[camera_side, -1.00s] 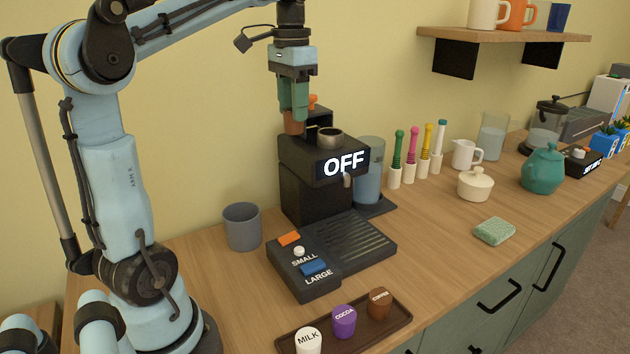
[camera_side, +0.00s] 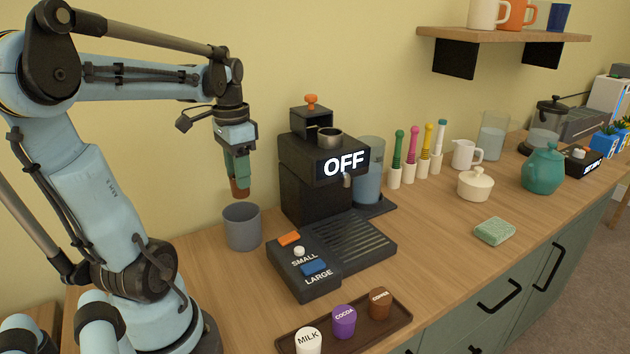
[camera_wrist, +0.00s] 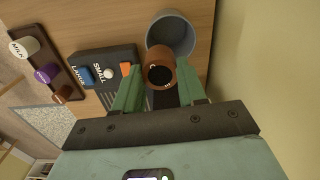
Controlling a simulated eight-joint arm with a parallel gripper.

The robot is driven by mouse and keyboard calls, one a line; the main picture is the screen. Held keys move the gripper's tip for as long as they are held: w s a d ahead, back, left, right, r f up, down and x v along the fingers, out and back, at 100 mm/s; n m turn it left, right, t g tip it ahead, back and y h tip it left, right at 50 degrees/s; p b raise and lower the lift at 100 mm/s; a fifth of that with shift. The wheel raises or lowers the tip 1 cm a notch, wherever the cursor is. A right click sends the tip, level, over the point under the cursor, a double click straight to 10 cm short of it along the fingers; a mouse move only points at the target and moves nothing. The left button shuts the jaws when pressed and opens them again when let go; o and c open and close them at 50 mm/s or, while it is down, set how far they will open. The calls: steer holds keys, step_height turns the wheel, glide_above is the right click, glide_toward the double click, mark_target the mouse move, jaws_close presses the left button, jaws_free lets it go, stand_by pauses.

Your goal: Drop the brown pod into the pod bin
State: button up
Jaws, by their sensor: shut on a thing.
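My gripper (camera_side: 238,178) is shut on a brown pod (camera_side: 240,190), which hangs below the green fingertips. In the wrist view the pod (camera_wrist: 159,77) sits between the two fingers of my gripper (camera_wrist: 158,90). The grey pod bin (camera_side: 243,230) stands on the counter left of the coffee machine, and the pod is a little above its rim. In the wrist view the bin (camera_wrist: 178,30) shows behind the pod, partly covered by it. The inside of the bin is only partly visible.
The black coffee machine (camera_side: 302,191), marked OFF, stands close to the right of the bin. Its button panel (camera_side: 298,284) lies in front. A brown tray (camera_side: 388,331) with milk, cocoa and coffee pods is at the front. The wall is behind the bin.

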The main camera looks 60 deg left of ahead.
steer(key=shift+f, duration=0.8)
steer(key=o, duration=1.1)
steer(key=shift+r, duration=0.15)
step_height(320, 180, up, 12)
steer(key=shift+f, duration=0.1)
